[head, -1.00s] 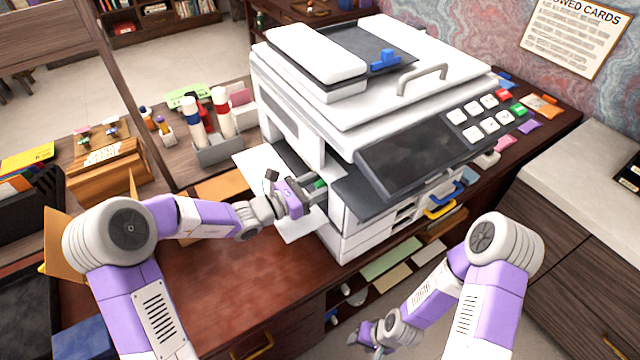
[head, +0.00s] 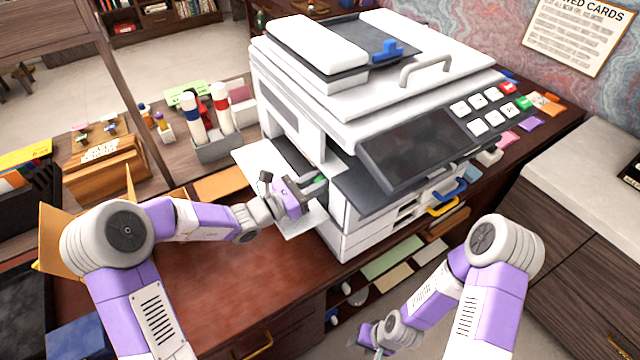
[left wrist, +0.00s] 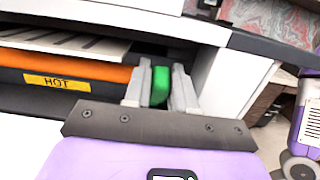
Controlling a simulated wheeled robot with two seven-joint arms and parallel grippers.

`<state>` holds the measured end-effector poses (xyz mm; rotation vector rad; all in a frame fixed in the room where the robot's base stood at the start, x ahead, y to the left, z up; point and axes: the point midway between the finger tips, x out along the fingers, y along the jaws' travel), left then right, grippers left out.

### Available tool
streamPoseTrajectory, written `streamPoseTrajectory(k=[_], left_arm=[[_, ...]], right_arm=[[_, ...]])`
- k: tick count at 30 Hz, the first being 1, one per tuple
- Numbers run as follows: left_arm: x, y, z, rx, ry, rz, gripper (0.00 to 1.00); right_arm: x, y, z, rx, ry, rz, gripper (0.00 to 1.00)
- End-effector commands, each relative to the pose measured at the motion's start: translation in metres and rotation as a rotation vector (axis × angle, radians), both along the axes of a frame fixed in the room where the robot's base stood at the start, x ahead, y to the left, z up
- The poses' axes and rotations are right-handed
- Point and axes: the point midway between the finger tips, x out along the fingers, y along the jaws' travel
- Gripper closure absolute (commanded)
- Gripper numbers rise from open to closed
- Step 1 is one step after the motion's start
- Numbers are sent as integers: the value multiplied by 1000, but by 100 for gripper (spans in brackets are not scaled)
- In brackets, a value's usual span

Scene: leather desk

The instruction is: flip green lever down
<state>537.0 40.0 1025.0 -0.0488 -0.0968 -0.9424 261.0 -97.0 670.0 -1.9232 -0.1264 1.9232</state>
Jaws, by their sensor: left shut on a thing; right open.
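The green lever (left wrist: 160,86) sits inside the printer's side opening, at the right end of an orange roller (left wrist: 100,76). A bit of the lever (head: 320,180) also shows in the head view. My left gripper (head: 315,187) reaches into the opening from the left. In the left wrist view, my left gripper (left wrist: 161,84) has its two grey fingers on either side of the green lever, shut on it. My right gripper (head: 378,346) is low at the bottom of the head view, away from the printer, open and partly cut off.
The white printer (head: 300,140) stands on the desk (head: 220,290), its dark screen (head: 415,145) overhanging the right of the opening. A yellow HOT label (left wrist: 43,81) marks the roller area. A white side tray (head: 255,165) lies beside the opening. The front-left desk is mostly clear.

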Motion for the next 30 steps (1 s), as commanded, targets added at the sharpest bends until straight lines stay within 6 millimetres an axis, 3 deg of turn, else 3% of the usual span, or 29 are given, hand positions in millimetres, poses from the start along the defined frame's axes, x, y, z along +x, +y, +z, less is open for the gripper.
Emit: streamPoseTrajectory(k=[11,12,16,25,30], left_arm=[[-1,1,-1,-17,-10,0,100],[-1,1,-1,-17,-10,0,70],[-1,1,-1,-16,-10,0,53],[-2,3,-1,-16,-10,1,53],[-14,21,-4,-15,-8,5,53]], right_arm=[[0,0,-4,0,0,0,53],[0,0,-4,0,0,0,53],[0,0,-4,0,0,0,53],[0,0,-4,0,0,0,53],[0,0,0,0,0,0,53]])
